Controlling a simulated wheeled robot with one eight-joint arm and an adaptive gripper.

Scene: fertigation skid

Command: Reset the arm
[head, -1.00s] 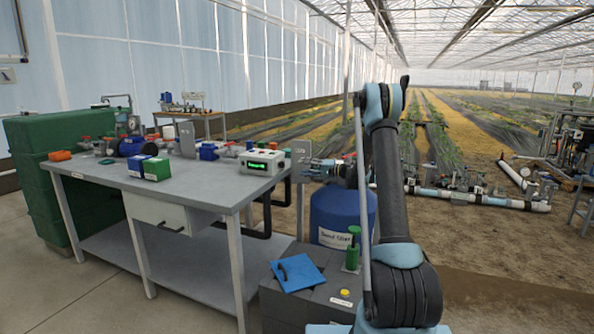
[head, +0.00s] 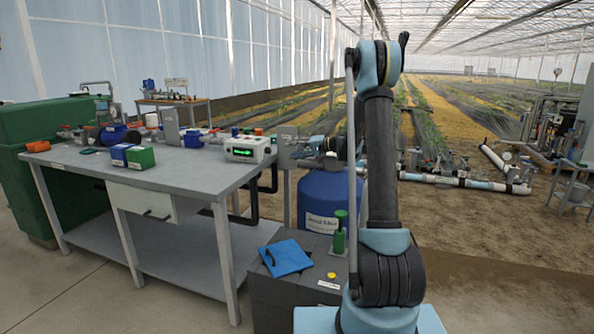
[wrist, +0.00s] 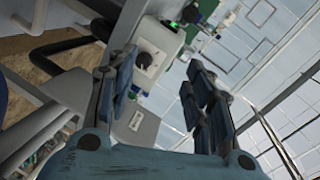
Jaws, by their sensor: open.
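My arm stands upright at the right of centre in the head view. Beyond the fingers, the wrist view shows the white box with a dark knob (wrist: 150,65), tilted in the picture.
The grey workbench (head: 180,180) carries a white display box (head: 250,149), green and blue boxes (head: 140,158) and fittings. A dark block with a blue sheet (head: 285,258) stands before the tank. White pipework (head: 440,180) lies on the soil at right. Concrete floor is clear at lower left.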

